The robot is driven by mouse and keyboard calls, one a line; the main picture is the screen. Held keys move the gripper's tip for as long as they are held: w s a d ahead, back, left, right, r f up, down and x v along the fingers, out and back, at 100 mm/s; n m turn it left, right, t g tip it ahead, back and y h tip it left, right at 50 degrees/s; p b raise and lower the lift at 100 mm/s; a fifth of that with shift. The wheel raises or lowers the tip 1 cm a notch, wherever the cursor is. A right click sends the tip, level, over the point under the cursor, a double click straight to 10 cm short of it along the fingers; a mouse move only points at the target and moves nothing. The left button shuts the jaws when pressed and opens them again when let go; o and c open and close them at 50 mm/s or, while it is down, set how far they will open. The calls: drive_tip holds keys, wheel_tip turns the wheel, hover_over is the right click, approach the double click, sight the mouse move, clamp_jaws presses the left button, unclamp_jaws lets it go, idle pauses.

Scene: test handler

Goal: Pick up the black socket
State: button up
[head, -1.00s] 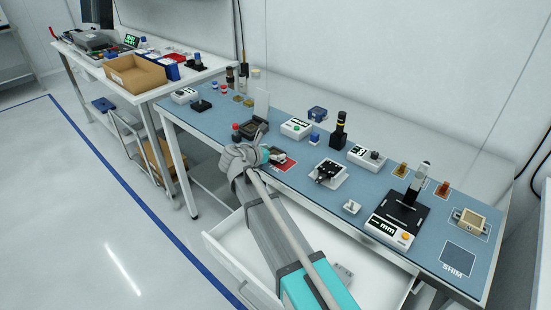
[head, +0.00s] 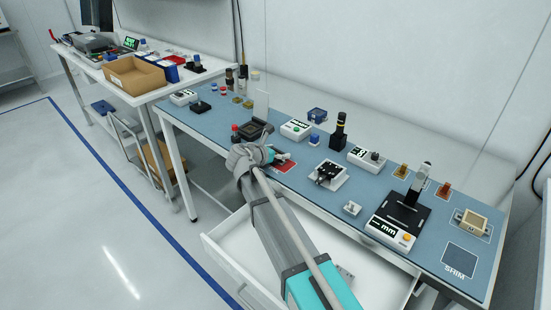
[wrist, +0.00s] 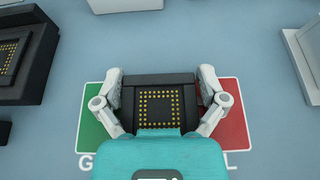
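The black socket (wrist: 160,104), a dark square with rows of gold contacts, lies between the two fingers of my gripper (wrist: 161,82) in the wrist view. One grey finger stands at its left side and one at its right. I cannot tell whether they touch it. My teal gripper body hides its near edge. In the head view my gripper (head: 277,155) is low over the blue bench mat near the red pad, and the socket is hidden or too small to tell there.
A green pad (wrist: 91,124) and a red pad (wrist: 235,122) flank the socket. A black device (wrist: 22,60) with similar gold contacts is to the left. White instruments (head: 296,129) stand behind, a black fixture (head: 326,172) is right, and an open drawer (head: 225,255) is below.

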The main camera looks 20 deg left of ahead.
sight(279, 151)
drive_tip(key=c, duration=0.6)
drive_tip(key=shift+r, duration=0.15)
wheel_tip(279, 151, up, 3)
drive_tip(key=p, duration=0.3)
drive_tip(key=shift+s+d+r+p, duration=0.65)
drive_tip(key=shift+s+r+p, duration=1)
drive_tip(key=shift+s, duration=0.6)
drive_tip(key=shift+s+d+r+p, duration=0.7)
drive_tip(key=shift+s+r+p, duration=0.95)
drive_tip(key=shift+s, duration=0.6)
drive_tip(key=shift+s+d+r+p, duration=0.65)
drive_tip(key=shift+s+r+p, duration=1)
drive_tip(key=shift+s, duration=0.6)
drive_tip(key=shift+f, duration=0.1)
